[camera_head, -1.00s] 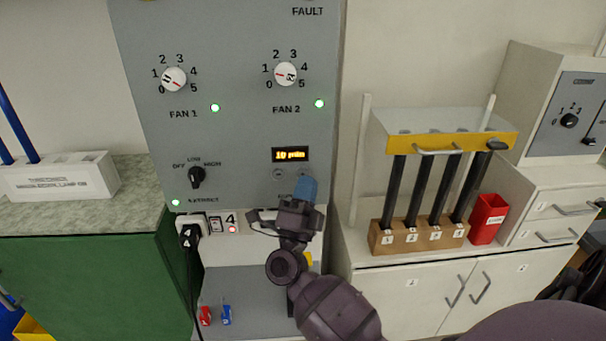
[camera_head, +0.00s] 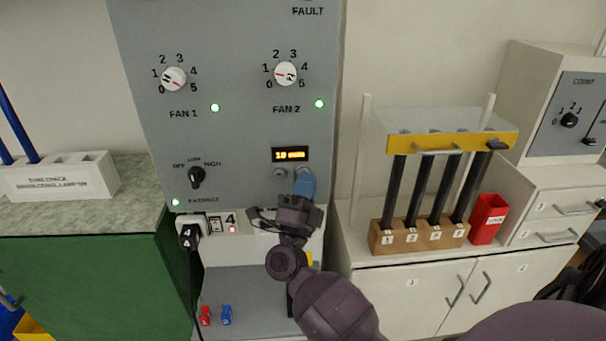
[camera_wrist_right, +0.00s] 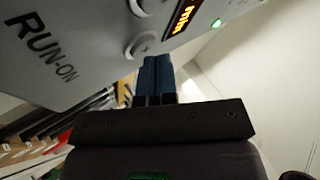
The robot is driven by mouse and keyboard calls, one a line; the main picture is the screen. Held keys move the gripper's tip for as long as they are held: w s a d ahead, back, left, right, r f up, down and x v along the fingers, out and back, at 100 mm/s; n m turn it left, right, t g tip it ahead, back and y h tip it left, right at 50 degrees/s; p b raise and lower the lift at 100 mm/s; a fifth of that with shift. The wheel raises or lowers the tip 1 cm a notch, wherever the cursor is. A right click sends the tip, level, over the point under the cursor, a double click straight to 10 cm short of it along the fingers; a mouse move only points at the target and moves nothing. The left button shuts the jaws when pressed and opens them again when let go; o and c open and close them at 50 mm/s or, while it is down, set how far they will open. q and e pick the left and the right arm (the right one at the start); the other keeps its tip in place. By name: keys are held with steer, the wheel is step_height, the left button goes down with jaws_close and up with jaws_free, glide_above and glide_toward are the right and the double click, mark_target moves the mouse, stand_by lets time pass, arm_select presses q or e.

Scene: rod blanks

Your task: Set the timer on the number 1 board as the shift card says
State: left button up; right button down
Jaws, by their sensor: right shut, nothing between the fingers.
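The grey board (camera_head: 240,140) carries a timer display (camera_head: 291,155) with orange characters that seem to read 10 min. Below it are two round buttons; the left one (camera_head: 279,172) is clear and the right one is partly hidden by my gripper. My right gripper (camera_head: 305,183) is shut and empty, its blue fingertips at the right button. In the right wrist view the fingers (camera_wrist_right: 158,75) are just beside a button marked with a plus (camera_wrist_right: 140,46); I cannot tell if they touch. The RUN-ON label (camera_wrist_right: 43,47) shows there. I see no shift card and no left gripper.
The board also has fan knobs (camera_head: 174,78), (camera_head: 286,74) and an extract knob (camera_head: 196,177). Below is a plug (camera_head: 190,233) in a socket beside a figure 4. At right stand black rods in a wooden block (camera_head: 418,238) and a red bin (camera_head: 488,219).

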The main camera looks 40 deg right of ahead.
steer(key=shift+w+d, duration=0.1)
steer(key=shift+w, duration=0.1)
stand_by(0.5)
arm_select(q)
steer(key=shift+w+r, duration=0.1)
arm_select(e)
steer(key=shift+s, duration=0.1)
arm_select(q)
steer(key=shift+w+r, duration=0.15)
steer(key=shift+r, duration=0.15)
arm_select(e)
steer(key=shift+s+a, duration=0.45)
steer(key=shift+s, duration=0.15)
